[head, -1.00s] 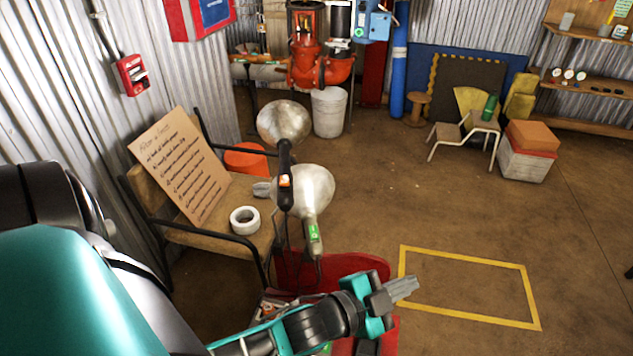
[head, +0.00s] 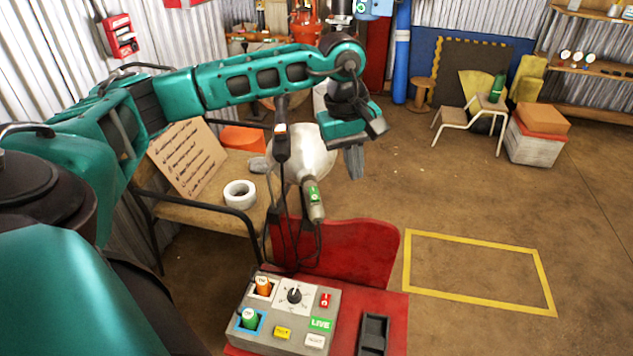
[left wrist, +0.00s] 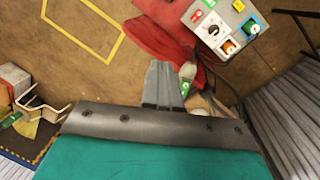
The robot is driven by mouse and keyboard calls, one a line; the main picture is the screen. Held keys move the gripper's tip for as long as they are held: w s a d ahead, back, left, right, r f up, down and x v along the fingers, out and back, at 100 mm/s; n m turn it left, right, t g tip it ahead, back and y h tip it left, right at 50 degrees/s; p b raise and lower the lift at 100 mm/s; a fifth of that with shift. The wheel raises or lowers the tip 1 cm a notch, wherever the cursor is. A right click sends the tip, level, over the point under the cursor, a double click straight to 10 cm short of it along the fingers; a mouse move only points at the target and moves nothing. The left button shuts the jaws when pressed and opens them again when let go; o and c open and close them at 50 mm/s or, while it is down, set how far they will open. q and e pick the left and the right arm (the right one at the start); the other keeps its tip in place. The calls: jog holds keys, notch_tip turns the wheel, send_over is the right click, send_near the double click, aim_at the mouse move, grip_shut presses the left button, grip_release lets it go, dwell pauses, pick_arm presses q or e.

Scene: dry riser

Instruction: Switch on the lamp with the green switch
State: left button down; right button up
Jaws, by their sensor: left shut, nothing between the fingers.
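My left gripper (head: 355,163) is shut and empty, pointing down, right of the green-switch lamp in the picture. My right gripper is not in view.
A red stand (head: 350,250) rises behind the box, with a black holder (head: 374,335) beside it. A bench (head: 190,216) with a tape roll (head: 239,194) and a written board (head: 188,158) is at the left. The yellow-marked floor rectangle (head: 480,235) is empty.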

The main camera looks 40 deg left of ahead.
aim_at(316, 190)
pick_arm(q)
jog(key=a+r+y, duration=0.3)
jog(key=a, duration=0.5)
jog(key=shift+a+b, duration=0.25)
jog(key=shift+b, duration=0.1)
jog(key=shift+f, duration=0.1)
jog(key=f+b, duration=0.1)
jog(key=f, duration=0.3)
jog(key=w+a+f+b, duration=0.1)
jog(key=f, duration=0.4)
jog(key=a+f+b, duration=0.1)
jog(key=f, duration=0.3)
jog(key=shift+w+f, duration=0.25)
jog(key=shift+f, duration=0.1)
